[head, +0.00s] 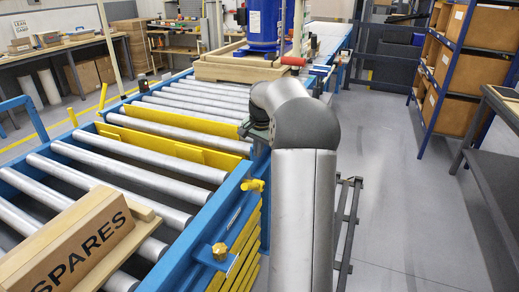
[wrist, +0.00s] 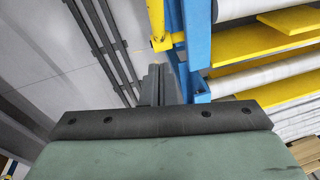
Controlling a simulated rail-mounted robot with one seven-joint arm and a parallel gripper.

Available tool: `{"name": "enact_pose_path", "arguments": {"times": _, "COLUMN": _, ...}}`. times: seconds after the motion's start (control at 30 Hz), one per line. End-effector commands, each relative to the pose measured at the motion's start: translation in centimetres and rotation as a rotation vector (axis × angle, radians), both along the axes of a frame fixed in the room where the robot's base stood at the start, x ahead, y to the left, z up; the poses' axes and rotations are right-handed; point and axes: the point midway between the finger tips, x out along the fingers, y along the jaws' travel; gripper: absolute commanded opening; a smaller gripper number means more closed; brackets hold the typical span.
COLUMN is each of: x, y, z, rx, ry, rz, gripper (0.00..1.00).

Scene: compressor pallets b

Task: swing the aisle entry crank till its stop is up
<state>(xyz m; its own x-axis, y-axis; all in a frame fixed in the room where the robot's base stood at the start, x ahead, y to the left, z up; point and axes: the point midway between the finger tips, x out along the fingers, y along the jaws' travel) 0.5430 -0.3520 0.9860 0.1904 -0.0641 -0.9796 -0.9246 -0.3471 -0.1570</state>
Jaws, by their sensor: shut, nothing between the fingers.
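A yellow crank-like part (head: 253,184) sits on the aisle side of the blue conveyor frame in the head view, just left of my arm. In the wrist view a yellow part (wrist: 158,26) beside the blue post looks like the crank; its full shape is cut off by the top edge. My gripper (wrist: 157,78) is shut and empty, its tips close below the yellow part; I cannot tell whether they touch. Yellow plates (head: 175,149) stand between the rollers; I cannot tell which one is the crank's stop.
A SPARES box (head: 75,245) lies on the near rollers. A brass-coloured knob (head: 219,251) juts from the near frame. A blue compressor (head: 265,22) stands on a wooden pallet (head: 225,68) farther along. Dark rails (head: 347,225) run low beside the conveyor. The aisle floor (head: 405,190) is clear.

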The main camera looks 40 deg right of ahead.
Motion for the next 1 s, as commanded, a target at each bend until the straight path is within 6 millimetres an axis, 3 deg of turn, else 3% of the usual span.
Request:
{"name": "enact_pose_path", "arguments": {"times": 0.2, "x": 0.8, "y": -0.3, "z": -4.9, "rx": 0.003, "ry": 0.003, "rz": -0.001, "gripper": 0.00}}
{"name": "enact_pose_path", "arguments": {"times": 0.33, "x": 1.4, "y": -0.5, "z": -7.4, "rx": 0.002, "ry": 0.003, "rz": 0.001, "gripper": 0.00}}
{"name": "enact_pose_path", "arguments": {"times": 0.43, "x": 1.1, "y": 0.6, "z": -8.5, "rx": 0.000, "ry": 0.002, "rz": 0.003, "gripper": 0.00}}
{"name": "enact_pose_path", "arguments": {"times": 0.67, "x": 0.9, "y": 1.8, "z": -10.1, "rx": -0.003, "ry": 0.001, "rz": 0.000, "gripper": 0.00}}
{"name": "enact_pose_path", "arguments": {"times": 1.0, "x": 1.0, "y": 1.9, "z": -10.3, "rx": -0.003, "ry": 0.000, "rz": -0.001, "gripper": 0.00}}
